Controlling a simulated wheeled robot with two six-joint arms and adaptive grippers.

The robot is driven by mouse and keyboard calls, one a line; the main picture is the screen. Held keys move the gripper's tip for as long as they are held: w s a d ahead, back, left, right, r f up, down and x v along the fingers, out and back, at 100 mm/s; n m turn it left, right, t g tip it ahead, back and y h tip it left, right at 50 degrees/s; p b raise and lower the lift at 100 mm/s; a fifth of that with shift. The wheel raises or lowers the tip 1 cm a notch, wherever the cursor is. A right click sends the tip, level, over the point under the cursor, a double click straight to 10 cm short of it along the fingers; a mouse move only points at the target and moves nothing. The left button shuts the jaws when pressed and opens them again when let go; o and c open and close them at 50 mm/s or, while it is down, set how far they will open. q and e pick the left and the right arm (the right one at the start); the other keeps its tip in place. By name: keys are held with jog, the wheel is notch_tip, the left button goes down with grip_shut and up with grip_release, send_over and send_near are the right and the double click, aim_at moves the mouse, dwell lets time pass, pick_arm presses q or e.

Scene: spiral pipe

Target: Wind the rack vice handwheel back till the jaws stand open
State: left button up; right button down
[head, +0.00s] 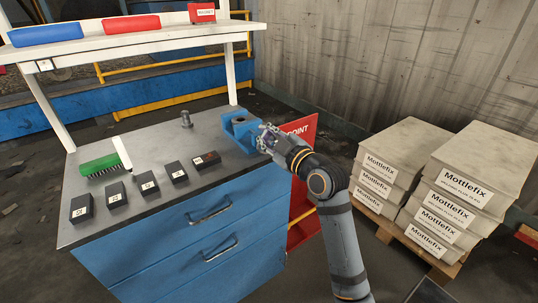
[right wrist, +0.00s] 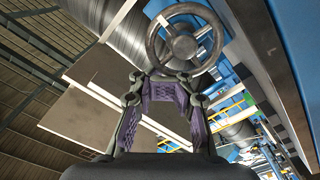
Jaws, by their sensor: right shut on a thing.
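The blue rack vice (head: 240,130) sits at the right end of the grey bench top. How far apart its jaws stand is too small to tell. In the head view the gripper mostly hides the wheel. My left gripper is out of view.
The bench top (head: 150,140) holds several black labelled boxes (head: 148,183), a green-and-white brush (head: 105,160) and a grey metal post (head: 186,119). A red panel (head: 301,130) stands beside the bench. Stacked Mottlefix bags (head: 458,190) stand on a pallet at right.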

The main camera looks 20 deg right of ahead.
jog(key=n, duration=0.1)
jog(key=a+n+b, duration=0.1)
jog(key=n, duration=0.1)
jog(key=f+n+b, duration=0.1)
jog(key=n, duration=0.1)
jog(key=shift+s+a, duration=0.15)
jog(key=shift+a, duration=0.15)
jog(key=shift+r+n, duration=0.2)
jog(key=shift+n, duration=0.1)
jog(key=c, duration=1.6)
grip_release()
jog(key=o, duration=0.7)
jog(key=shift+w+f, duration=0.1)
jog(key=shift+w, duration=0.15)
jog(key=o, duration=0.7)
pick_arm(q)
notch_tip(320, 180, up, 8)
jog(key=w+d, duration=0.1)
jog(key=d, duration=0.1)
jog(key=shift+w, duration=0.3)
pick_arm(e)
jog(key=shift+o, duration=0.2)
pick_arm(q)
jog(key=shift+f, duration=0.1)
pick_arm(e)
jog(key=shift+s+d, duration=0.1)
jog(key=shift+s, duration=0.05)
jog(key=v, duration=0.3)
